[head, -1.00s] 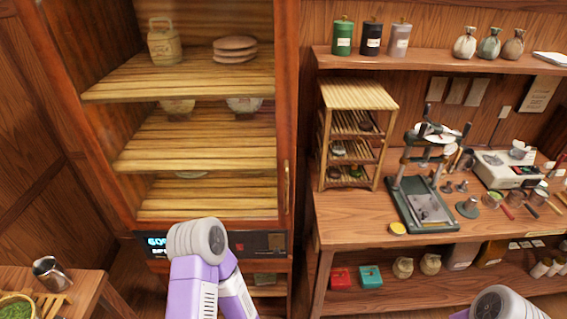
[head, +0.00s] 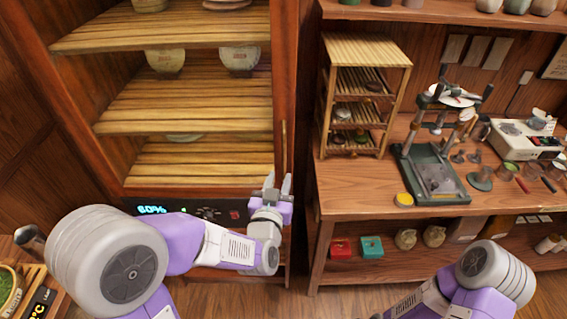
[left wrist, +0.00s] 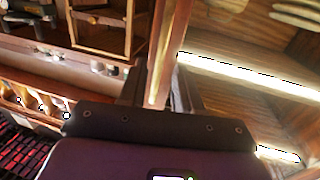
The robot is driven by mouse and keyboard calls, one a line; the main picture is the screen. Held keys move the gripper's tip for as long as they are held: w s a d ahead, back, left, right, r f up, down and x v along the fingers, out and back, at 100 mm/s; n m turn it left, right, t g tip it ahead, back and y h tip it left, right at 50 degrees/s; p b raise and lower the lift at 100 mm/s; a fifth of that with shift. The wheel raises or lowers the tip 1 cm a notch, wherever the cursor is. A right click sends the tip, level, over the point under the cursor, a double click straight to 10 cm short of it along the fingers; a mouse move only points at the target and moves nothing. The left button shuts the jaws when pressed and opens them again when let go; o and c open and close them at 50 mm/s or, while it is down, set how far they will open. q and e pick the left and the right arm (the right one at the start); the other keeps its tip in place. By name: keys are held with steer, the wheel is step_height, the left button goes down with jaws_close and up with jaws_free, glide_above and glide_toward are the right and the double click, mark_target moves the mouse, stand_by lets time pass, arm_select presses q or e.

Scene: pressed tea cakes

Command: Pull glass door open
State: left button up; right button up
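The glass door (head: 284,70) is the clear front of the tall wooden cabinet, and its right frame post runs upright beside the shelves. It looks closed. A slim brass handle (head: 284,140) stands upright on that post. My right gripper is out of view; only my right arm shows.
A control panel with a lit display (head: 152,210) sits under the cabinet shelves. To the right, a workbench (head: 330,195) carries a bamboo rack (head: 366,48) and a press (head: 436,175). Bare floor (head: 310,303) shows between cabinet and bench.

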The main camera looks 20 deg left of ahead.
mark_target(283, 160)
arm_select(q)
steer(key=w+p, duration=0.1)
steer(key=w+r+p, duration=0.1)
steer(key=p, duration=0.1)
steer(key=shift+w+a+r, duration=0.2)
steer(key=shift+w+a+f, duration=0.1)
steer(key=shift+w, duration=1.2)
steer(key=shift+w+a+f, duration=0.1)
steer(key=shift+w, duration=1.15)
steer(key=shift+c, duration=0.3)
jaws_close()
